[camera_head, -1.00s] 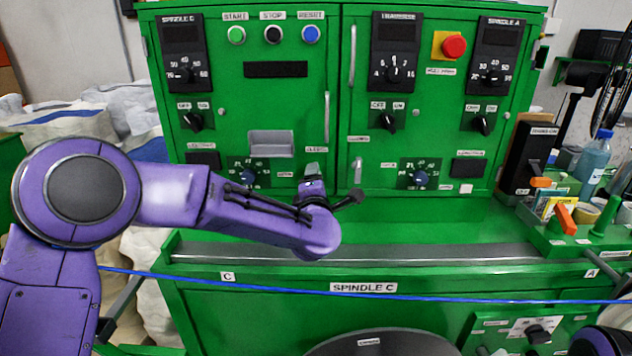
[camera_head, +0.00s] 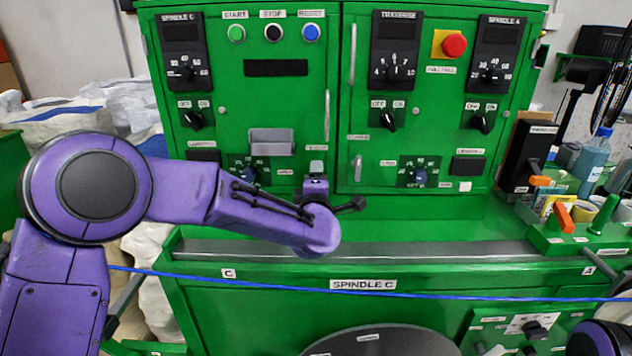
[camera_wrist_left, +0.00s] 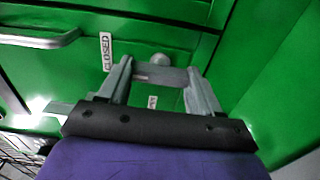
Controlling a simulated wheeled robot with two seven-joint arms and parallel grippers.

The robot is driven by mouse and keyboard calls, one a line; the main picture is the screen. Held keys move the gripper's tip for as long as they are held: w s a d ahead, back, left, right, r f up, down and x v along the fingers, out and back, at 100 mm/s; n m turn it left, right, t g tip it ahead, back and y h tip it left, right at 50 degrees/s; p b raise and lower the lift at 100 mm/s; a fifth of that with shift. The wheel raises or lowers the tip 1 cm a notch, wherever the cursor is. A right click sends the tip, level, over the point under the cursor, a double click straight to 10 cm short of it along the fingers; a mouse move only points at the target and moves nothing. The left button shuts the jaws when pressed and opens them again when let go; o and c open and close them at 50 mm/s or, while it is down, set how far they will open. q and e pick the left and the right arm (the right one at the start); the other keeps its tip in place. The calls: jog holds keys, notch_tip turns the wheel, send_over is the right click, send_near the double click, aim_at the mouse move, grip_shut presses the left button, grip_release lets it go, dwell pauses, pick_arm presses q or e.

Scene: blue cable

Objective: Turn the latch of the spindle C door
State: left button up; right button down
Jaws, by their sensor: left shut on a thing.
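My left gripper (camera_head: 316,180) is at the front of the green cabinet, by the lower right corner of the spindle C door (camera_head: 235,110). The wrist view shows its two grey fingers (camera_wrist_left: 160,75) on either side of the grey latch bar (camera_wrist_left: 172,78), shut on it. A round knob-like pivot (camera_wrist_left: 160,59) shows just beyond the bar. A CLOSED label (camera_wrist_left: 106,52) is to the left of the fingers, and a smaller label (camera_wrist_left: 152,101) shows between them. In the head view the gripper largely hides the latch. My right gripper is not in view.
A vertical door handle (camera_head: 327,116) stands above the gripper. A second latch (camera_head: 357,168) is close to its right on the neighbouring door. A blue cable (camera_head: 420,295) runs across the front below my arm. The green ledge (camera_head: 430,225) to the right is clear.

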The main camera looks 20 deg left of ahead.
pick_arm(q)
jog(key=o, duration=1.1)
jog(key=shift+d, duration=0.1)
jog(key=shift+c, duration=0.2)
jog(key=b+v, duration=0.2)
jog(key=v, duration=0.8)
jog(key=shift+s+b, duration=0.25)
jog(key=shift+b, duration=0.15)
jog(key=shift+d, duration=0.1)
